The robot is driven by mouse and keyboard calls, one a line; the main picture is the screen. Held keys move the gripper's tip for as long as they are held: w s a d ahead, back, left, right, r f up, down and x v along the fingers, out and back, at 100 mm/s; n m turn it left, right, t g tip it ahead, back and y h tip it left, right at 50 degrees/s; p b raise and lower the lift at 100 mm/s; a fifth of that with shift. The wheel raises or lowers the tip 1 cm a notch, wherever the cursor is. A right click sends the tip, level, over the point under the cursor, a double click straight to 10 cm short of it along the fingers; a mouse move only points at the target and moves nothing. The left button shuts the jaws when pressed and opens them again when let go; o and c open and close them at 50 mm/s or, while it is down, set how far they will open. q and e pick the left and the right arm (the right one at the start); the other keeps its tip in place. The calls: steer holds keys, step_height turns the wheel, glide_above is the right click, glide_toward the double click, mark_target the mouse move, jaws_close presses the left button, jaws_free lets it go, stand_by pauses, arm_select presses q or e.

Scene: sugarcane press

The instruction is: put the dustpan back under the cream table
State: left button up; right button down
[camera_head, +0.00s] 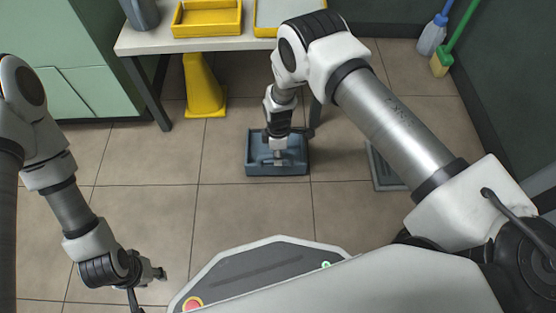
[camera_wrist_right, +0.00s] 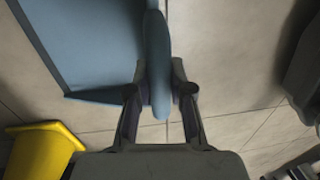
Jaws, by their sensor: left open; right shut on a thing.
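The blue-grey dustpan (camera_head: 256,168) is in front of the cream table (camera_head: 150,42), at or just above the floor; I cannot tell if it touches the tiles. My right gripper (camera_head: 279,151) is over the dustpan. In the right wrist view its fingers (camera_wrist_right: 160,88) are closed around the blue handle (camera_wrist_right: 156,50), and the pan (camera_wrist_right: 95,40) spreads to the upper left. My left gripper (camera_head: 160,273) is open and empty, low at the left, away from the dustpan. The right arm hides part of the table's right side.
A yellow cone (camera_head: 203,92) stands under the table's front, left of the dustpan. A yellow tray (camera_head: 207,18) and a grey container (camera_head: 141,14) are on the table. A floor grate (camera_head: 384,170) lies right of the dustpan. Brooms (camera_head: 441,62) stand at the right wall. The front-left floor is bare.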

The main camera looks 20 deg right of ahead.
steer(key=shift+f, duration=0.85)
steer(key=shift+r, duration=0.25)
arm_select(q)
steer(key=shift+f, duration=0.6)
arm_select(e)
steer(key=shift+f, duration=0.1)
steer(key=c, duration=1.5)
jaws_free()
steer(key=shift+f, duration=0.15)
steer(key=o, duration=0.5)
steer(key=shift+c, duration=0.2)
